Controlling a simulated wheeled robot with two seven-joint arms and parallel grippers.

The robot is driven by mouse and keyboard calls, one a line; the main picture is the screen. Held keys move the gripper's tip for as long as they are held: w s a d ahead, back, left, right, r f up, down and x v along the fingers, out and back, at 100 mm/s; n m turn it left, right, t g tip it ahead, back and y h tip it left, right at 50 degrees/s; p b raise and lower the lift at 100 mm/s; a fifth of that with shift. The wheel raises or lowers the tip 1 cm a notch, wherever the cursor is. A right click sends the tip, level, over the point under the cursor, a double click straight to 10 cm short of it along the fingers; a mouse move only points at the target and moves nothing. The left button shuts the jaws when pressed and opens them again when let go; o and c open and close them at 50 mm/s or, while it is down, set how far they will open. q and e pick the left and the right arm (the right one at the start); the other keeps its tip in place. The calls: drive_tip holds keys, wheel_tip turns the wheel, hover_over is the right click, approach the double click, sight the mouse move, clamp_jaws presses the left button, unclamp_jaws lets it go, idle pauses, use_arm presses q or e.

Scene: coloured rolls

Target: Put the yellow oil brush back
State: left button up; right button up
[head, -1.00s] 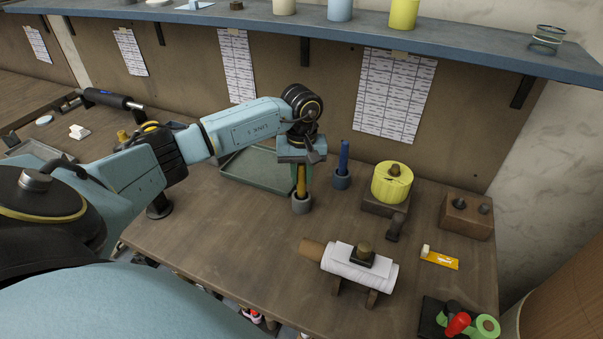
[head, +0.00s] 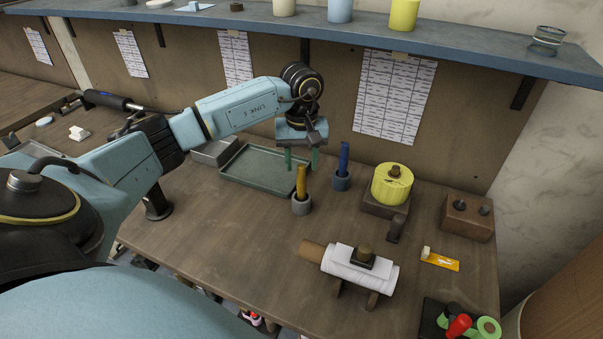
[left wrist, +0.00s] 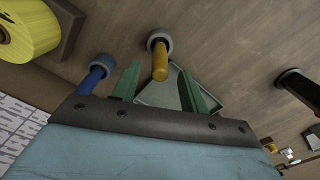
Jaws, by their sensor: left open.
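The yellow oil brush (head: 301,179) stands upright in a small grey round holder (head: 301,205) on the workbench. My left gripper (head: 302,160) is open and empty, above and just behind the brush, apart from it. In the left wrist view the yellow brush (left wrist: 160,64) shows beyond and between the green fingers (left wrist: 163,82), its holder (left wrist: 160,40) around its lower end. A blue brush (head: 344,157) stands in a similar holder (head: 342,180) to the right; it also shows in the left wrist view (left wrist: 92,80). My right gripper is not in view.
A green-grey tray (head: 258,182) lies behind and left of the brush. A yellow roll (head: 392,188) on a block (head: 385,207) stands to the right. A white roll on a stand (head: 345,270) is in front. The bench's left front is clear.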

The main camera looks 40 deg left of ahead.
use_arm(q)
wheel_tip(320, 180, up, 7)
drive_tip(key=shift+r, duration=0.1)
idle(0.3)
